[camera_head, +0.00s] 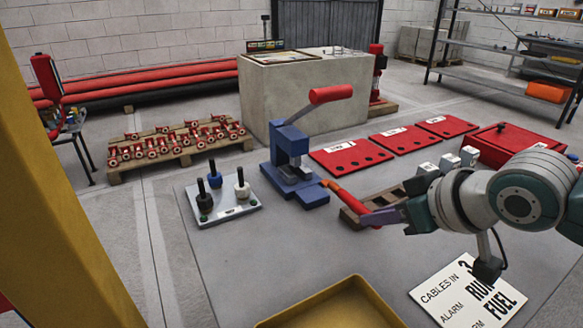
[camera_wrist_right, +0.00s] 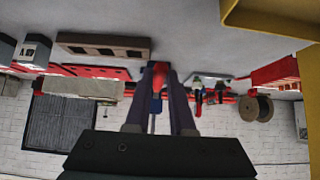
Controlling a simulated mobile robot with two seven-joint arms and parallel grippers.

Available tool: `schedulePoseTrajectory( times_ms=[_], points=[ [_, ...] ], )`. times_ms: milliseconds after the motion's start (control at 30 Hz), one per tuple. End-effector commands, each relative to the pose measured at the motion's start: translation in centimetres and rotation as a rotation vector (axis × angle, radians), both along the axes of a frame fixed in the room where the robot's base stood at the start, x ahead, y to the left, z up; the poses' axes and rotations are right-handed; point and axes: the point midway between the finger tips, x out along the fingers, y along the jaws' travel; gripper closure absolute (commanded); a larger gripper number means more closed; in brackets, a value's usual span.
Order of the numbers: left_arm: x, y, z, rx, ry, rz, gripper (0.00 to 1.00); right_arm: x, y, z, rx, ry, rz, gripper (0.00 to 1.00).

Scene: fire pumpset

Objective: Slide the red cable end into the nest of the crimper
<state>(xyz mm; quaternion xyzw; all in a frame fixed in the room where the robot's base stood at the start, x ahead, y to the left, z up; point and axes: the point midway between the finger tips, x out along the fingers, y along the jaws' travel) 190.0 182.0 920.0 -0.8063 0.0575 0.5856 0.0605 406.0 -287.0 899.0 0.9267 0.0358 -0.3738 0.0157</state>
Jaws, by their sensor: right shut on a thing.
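The blue crimper (camera_head: 289,143) stands upright on the grey work surface, its red-gripped lever (camera_head: 330,94) raised to the right. My right gripper (camera_head: 372,218) is to the right of the crimper, shut on the red cable (camera_head: 347,200). The cable's orange-looking end (camera_head: 328,185) points left at the crimper's blue base and is close to its right edge. I cannot tell whether it touches the base. In the right wrist view, the red cable (camera_wrist_right: 160,70) shows at the tips of my right gripper (camera_wrist_right: 158,80). My left gripper is not in view.
A light plate (camera_head: 232,208) with several black, blue and white posts stands left of the crimper. A brown slotted block (camera_head: 352,222) is beside the right gripper. Red panels (camera_head: 350,158) lie behind. A yellow tray (camera_head: 330,305) and a white sign (camera_head: 450,297) are in front.

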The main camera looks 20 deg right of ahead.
Motion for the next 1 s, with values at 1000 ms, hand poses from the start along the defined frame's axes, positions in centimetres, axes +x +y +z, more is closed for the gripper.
schedulePoseTrajectory(
  times_ms=[1000],
  points=[
    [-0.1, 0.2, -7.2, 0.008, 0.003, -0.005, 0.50, 6.9, 0.6, -4.7, 0.002, -0.003, 0.001, 1.00]
  ],
)
